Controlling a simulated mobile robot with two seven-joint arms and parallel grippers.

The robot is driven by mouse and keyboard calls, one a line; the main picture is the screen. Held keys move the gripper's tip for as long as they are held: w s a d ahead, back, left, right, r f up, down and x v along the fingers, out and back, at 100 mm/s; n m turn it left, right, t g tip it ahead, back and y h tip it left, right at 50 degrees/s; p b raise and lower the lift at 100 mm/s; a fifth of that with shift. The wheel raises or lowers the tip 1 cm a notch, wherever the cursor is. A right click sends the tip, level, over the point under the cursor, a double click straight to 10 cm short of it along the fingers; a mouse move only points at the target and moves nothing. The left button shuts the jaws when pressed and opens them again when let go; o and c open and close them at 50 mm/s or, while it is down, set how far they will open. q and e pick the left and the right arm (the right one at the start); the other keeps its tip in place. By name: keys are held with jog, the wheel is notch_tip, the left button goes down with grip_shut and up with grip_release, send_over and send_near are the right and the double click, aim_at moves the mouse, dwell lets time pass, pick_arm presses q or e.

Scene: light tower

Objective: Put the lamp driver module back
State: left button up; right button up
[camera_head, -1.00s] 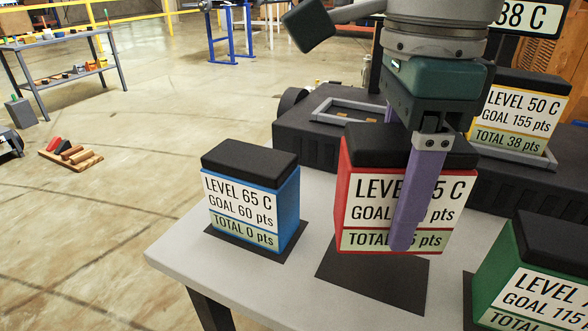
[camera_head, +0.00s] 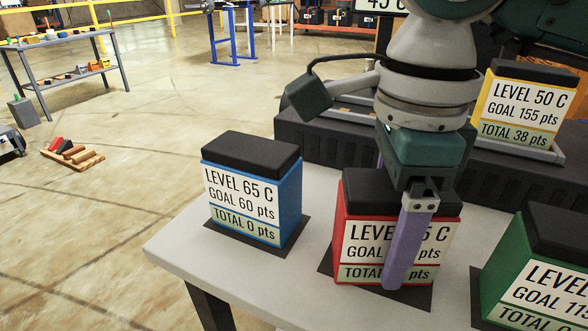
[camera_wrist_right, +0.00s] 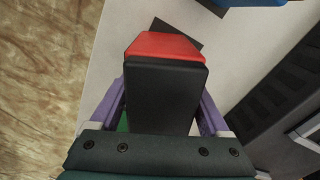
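A red module (camera_head: 347,225) with a black top and a partly covered level label stands upright at the dark mat (camera_head: 420,296) on the light table. It is resting on the mat or just above it; I cannot tell which. My right gripper (camera_head: 385,225) is over it with purple fingers on opposite sides, shut on it. One finger crosses the front label in the head view; the other is mostly hidden behind the box. In the right wrist view the module's black top (camera_wrist_right: 165,95) lies between both fingers. My left gripper is not in view.
A blue module (camera_head: 290,200) stands left on its own mat, and a green module (camera_head: 500,260) stands right, close by. Behind is a black base (camera_head: 300,135) with a grey-framed tray and a yellow module (camera_head: 525,105). The table's left front edge (camera_head: 170,265) is bare.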

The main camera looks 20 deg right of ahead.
jog(key=shift+o, duration=1.2)
jog(key=shift+r+p, duration=0.3)
jog(key=shift+r, duration=0.25)
notch_tip(320, 180, up, 10)
jog(key=shift+p, duration=0.95)
jog(key=shift+r, duration=0.65)
